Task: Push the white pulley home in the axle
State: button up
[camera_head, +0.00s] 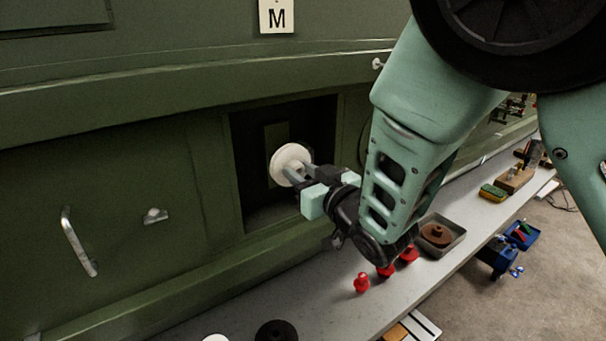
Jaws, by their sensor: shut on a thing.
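The white pulley (289,161) is a pale round disc inside the dark square opening (258,205) in the green fuselage panel. My gripper (292,175) reaches into the opening from the right and is shut on the pulley's near side. The pulley stands roughly upright, its face turned toward the recess. A dark green upright block (273,138) shows behind it. The axle is hidden behind the pulley, so I cannot tell how far the pulley sits on it.
A grey ledge (325,312) runs below the panel. It bears red knobs (362,283), a tray (456,242) with a brown pulley, a black disc (276,331) and a yellow-green sponge (492,193). A metal handle (77,243) juts out at left. A blue bin (497,256) stands beyond the ledge.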

aim_at(291, 162)
jog(key=shift+b+x, duration=0.5)
jog(key=shift+x, duration=1.55)
jog(key=o, duration=1.1)
jog(key=shift+c, duration=0.2)
jog(key=shift+s, duration=0.1)
jog(key=shift+b+v, duration=0.7)
jog(key=shift+v, duration=1.75)
